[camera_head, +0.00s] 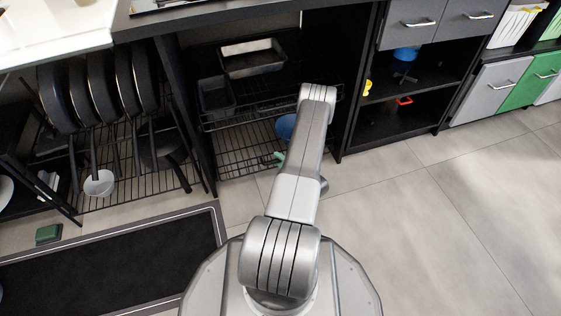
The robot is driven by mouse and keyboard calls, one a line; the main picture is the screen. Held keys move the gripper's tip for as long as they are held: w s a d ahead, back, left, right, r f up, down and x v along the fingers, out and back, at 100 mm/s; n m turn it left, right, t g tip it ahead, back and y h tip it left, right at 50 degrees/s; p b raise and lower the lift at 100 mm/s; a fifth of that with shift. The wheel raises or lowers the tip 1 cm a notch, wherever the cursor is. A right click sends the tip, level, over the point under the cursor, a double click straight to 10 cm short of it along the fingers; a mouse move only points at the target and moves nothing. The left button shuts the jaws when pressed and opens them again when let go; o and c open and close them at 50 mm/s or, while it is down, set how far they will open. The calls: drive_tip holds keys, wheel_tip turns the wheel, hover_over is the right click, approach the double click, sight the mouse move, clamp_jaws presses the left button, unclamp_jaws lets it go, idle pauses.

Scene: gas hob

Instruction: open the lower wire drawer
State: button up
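The lower wire drawer (236,160) is a black wire basket low in the dark open cabinet, left of centre. A blue round item (285,127) and a green item (279,158) show at its right side, partly behind my arm. The upper wire drawer (222,123) is above it and holds dark trays (252,60). My arm reaches up the middle of the picture and covers the right part of both drawers. My gripper cannot be made out; the arm's far end hides it or it is out of sight.
A wire rack (130,182) with several dark pans stands at the left. A black mat (120,262) and a small green block (48,233) lie on the floor there. Open shelves (400,115) stand at the right. The tiled floor at right is clear.

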clamp_jaws()
drive_tip(key=shift+s, duration=0.1)
